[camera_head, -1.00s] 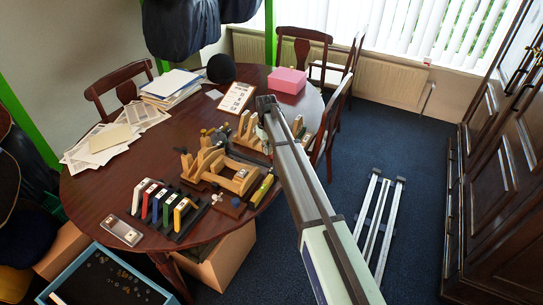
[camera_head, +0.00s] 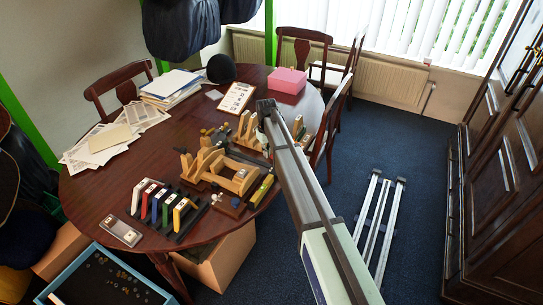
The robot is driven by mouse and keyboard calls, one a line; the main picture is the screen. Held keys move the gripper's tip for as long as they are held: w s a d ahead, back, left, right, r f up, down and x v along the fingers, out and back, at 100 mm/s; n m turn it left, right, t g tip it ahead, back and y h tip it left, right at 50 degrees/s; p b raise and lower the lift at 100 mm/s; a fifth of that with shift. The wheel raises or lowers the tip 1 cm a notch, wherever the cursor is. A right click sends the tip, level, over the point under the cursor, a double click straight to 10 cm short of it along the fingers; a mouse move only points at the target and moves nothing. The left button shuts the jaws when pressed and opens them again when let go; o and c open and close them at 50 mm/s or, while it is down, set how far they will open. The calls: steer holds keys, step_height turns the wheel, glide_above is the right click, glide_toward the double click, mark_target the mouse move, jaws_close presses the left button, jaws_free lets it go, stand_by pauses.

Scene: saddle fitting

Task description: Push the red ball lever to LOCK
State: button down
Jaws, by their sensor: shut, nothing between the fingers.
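The pale wooden fixture (camera_head: 236,183) stands on the round table, in the middle of the picture. I cannot make out a red ball lever or a LOCK mark on it. Small dark parts (camera_head: 221,134) show just behind the fixture, too small to identify. My arm rises from the bottom right and passes in front of the table's right side. It hides part of what lies there.
The dark table (camera_head: 105,190) also holds a rack of coloured blocks (camera_head: 163,207), papers (camera_head: 90,152), a pink box (camera_head: 287,80) and a framed sheet (camera_head: 237,97). More wooden pieces (camera_head: 247,131) stand near the arm. Chairs surround the table.

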steer(key=shift+f, duration=0.2)
steer(key=shift+s+d, duration=0.2)
steer(key=shift+d, duration=0.15)
stand_by(0.4)
steer(key=shift+s+d, duration=0.1)
steer(key=shift+d, duration=0.25)
steer(key=shift+s+d, duration=0.25)
steer(key=shift+d, duration=0.35)
steer(key=shift+s+d, duration=0.25)
steer(key=shift+d, duration=0.3)
steer(key=shift+w+a, duration=0.1)
steer(key=shift+a, duration=0.1)
steer(key=shift+w+a, duration=0.15)
steer(key=shift+a, duration=0.25)
steer(key=shift+r, duration=0.15)
steer(key=shift+r+p, duration=1.5)
steer(key=shift+r, duration=1.9)
